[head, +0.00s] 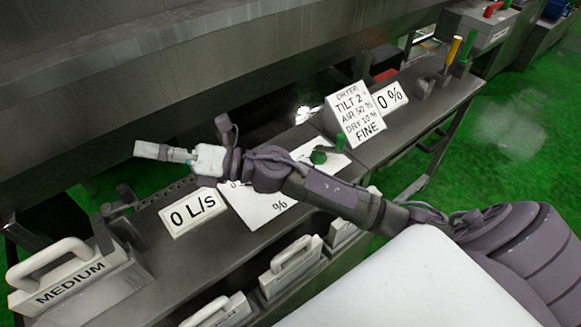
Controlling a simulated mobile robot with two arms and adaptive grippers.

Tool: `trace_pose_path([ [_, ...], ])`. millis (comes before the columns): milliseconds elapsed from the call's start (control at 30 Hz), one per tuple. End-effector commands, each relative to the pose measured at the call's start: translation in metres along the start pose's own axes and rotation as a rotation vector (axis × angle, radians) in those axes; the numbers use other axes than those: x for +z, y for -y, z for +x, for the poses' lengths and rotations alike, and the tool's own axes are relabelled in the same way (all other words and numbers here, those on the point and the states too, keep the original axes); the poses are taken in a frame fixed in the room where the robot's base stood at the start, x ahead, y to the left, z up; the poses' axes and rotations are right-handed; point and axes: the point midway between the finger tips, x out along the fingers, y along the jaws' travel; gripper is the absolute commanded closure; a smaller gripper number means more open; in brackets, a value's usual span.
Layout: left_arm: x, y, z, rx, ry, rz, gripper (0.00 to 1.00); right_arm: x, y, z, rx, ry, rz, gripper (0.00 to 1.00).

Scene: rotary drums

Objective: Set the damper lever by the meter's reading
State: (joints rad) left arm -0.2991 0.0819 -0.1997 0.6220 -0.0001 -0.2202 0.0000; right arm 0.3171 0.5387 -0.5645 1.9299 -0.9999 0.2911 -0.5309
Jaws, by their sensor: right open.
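My right gripper (183,152) is open and empty, held above the dark bench at the left of the head view. My right arm crosses the view from the lower right and hides part of a white scale plate (262,208) marked "%". A green knob (318,157) shows just behind the arm; I cannot tell whether it belongs to the damper lever. A white sign (193,212) reads "0 L/s" below the gripper, and another sign (390,99) reads "0 %". A card (355,112) reads "DRYER TILT 2°, AIR 50 %, DRY 10 %, FINE". My left gripper is out of view.
A white handled block marked "MEDIUM" (72,284) stands at lower left. More handled blocks (291,264) sit along the bench front. Yellow (452,50) and green (468,46) handles stand at the bench's far end. A large grey drum (190,70) runs behind. Green floor (510,130) is clear at right.

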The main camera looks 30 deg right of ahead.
Motion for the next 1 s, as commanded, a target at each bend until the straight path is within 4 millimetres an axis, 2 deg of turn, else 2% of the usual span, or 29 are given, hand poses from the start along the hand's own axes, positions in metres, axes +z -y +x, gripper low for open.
trace_pose_path([
  [33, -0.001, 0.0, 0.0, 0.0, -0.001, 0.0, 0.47, -0.011, -0.001, 0.003, 0.028, -0.15, -0.166, 0.47],
  [100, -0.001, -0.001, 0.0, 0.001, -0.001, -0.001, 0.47, -0.03, 0.007, -0.003, 0.057, -0.377, -0.387, 0.47],
  [167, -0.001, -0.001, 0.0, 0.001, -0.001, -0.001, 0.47, -0.042, 0.024, -0.018, 0.064, -0.58, -0.561, 0.47],
  [233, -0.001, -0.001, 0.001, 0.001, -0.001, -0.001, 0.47, -0.043, 0.051, -0.045, 0.049, -0.823, -0.741, 0.47],
  [333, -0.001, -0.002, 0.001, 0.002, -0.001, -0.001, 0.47, -0.022, 0.091, -0.098, -0.008, -1.167, -0.931, 0.47],
  [400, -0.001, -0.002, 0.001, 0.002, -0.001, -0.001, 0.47, 0.004, 0.112, -0.138, -0.067, -1.384, -1.006, 0.47],
  [500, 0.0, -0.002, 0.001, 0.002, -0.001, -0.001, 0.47, 0.046, 0.127, -0.189, -0.156, -1.637, -1.046, 0.47],
  [600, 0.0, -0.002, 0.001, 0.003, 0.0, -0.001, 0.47, 0.079, 0.129, -0.226, -0.228, -1.809, -1.038, 0.47],
  [733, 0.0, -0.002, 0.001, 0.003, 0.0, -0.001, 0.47, 0.099, 0.127, -0.251, -0.277, -1.919, -1.014, 0.47],
  [867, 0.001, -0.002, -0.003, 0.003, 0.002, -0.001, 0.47, 0.098, 0.133, -0.259, -0.287, -1.943, -1.004, 0.47],
  [1000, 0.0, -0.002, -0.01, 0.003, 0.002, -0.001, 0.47, 0.083, 0.149, -0.264, -0.284, -1.942, -1.001, 0.47],
])
